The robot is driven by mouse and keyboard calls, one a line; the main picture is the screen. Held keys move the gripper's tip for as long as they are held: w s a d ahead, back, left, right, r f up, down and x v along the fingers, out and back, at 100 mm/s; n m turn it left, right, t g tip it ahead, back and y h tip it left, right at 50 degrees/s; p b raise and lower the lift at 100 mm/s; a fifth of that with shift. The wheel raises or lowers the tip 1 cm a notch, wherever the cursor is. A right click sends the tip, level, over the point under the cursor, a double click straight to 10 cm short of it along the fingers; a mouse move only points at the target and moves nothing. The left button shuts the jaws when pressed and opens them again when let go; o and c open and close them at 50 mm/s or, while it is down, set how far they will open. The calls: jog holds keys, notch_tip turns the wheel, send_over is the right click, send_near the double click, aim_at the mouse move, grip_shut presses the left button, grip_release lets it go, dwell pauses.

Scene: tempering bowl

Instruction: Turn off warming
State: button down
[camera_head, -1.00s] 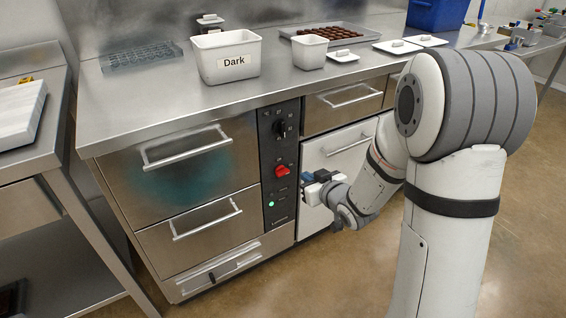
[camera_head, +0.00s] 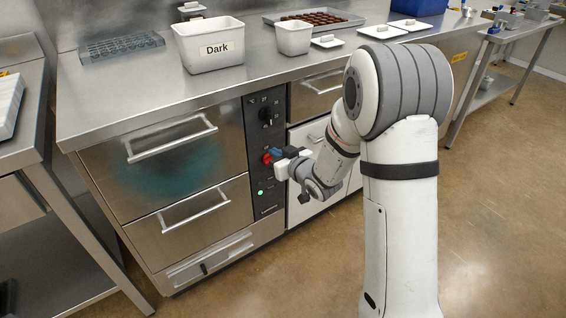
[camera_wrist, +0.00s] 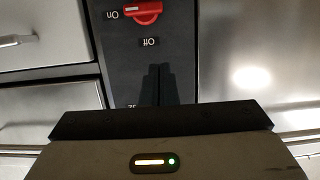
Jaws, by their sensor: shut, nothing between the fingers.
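A red knob (camera_head: 267,157) sits on the black control panel (camera_head: 262,208) of the steel counter unit. My gripper's forearm and tip partly cover it. In the wrist view, which is upside down, the red knob (camera_wrist: 143,12) shows at the top. Its bar lies crosswise, level with the "On" label (camera_wrist: 112,15); the "Off" label (camera_wrist: 149,42) is nearer my fingers. My gripper (camera_head: 277,155) is close in front of the panel beside the knob. In the wrist view my dark fingers (camera_wrist: 156,82) are shut and empty, apart from the knob. A green light (camera_head: 261,192) glows below the knob.
A black dial (camera_head: 265,115) is above the knob. Drawers with protruding handles (camera_head: 172,138) flank the panel. The countertop holds a "Dark" tub (camera_head: 209,45), a small white tub (camera_head: 294,38) and a chocolate tray (camera_head: 315,18). The floor at right is clear.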

jog(key=x, duration=0.3)
jog(key=shift+w+a+f+b, duration=0.2)
jog(key=shift+f+b, duration=0.15)
jog(key=shift+f, duration=0.05)
notch_tip(320, 180, down, 2)
jog(key=shift+s+d+f+b, duration=0.15)
jog(key=shift+f+b, duration=0.1)
jog(key=shift+b, duration=0.25)
jog(key=shift+f, duration=0.4)
